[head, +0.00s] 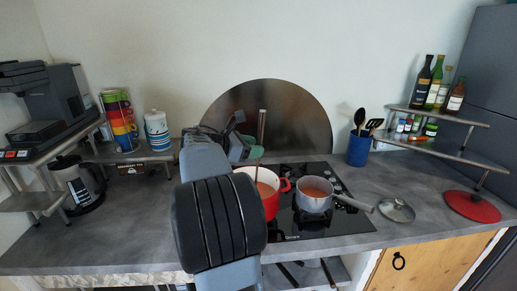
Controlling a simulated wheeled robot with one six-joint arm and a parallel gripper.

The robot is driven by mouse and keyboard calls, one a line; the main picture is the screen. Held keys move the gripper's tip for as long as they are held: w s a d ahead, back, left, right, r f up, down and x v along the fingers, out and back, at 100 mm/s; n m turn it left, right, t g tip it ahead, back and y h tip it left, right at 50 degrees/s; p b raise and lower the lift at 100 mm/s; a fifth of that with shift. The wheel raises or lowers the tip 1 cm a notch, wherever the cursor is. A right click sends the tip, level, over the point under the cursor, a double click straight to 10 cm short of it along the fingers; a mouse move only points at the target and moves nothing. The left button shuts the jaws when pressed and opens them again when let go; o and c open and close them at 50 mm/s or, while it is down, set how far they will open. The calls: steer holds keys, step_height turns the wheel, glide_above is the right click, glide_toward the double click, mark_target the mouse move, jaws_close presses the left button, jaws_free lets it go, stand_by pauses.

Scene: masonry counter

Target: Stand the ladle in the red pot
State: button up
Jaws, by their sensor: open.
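The red pot (271,205) stands on the black hob and holds an orange-red liquid; my arm hides its left part. A ladle (262,128) is upright above the pot, its long handle rising in front of the steel splash plate. Its lower end runs down into the pot's opening, and its bowl cannot be made out. My gripper (244,137) is open, just left of the handle. My arm partly hides the gripper, and I cannot tell whether a finger touches the handle.
A grey saucepan (314,204) with similar contents stands right of the red pot, its handle pointing right. A glass lid (397,210) and a red lid (472,207) lie farther right. A blue utensil holder (359,150) stands behind. The left counter front is clear.

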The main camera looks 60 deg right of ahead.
steer(key=v, duration=1.1)
steer(key=shift+a+b, duration=0.25)
steer(key=shift+b, duration=0.05)
steer(key=shift+w, duration=0.1)
steer(key=w+a+f+m+t+y, duration=0.2)
steer(key=a+f+m+t+y, duration=0.3)
steer(key=f, duration=0.8)
steer(key=s+a+f+m+t+y, duration=0.1)
steer(key=s+a+f+t+y, duration=0.1)
steer(key=a, duration=0.6)
steer(key=s+a+f+m+t+y, duration=0.2)
steer(key=a, duration=0.7)
steer(key=s+a+f+m+t+y, duration=0.1)
steer(key=a+f+m+t+y, duration=0.1)
steer(key=a, duration=0.7)
steer(key=shift+s+f+t+y, duration=0.3)
steer(key=shift+s+f+y, duration=0.1)
steer(key=shift+f+y, duration=0.2)
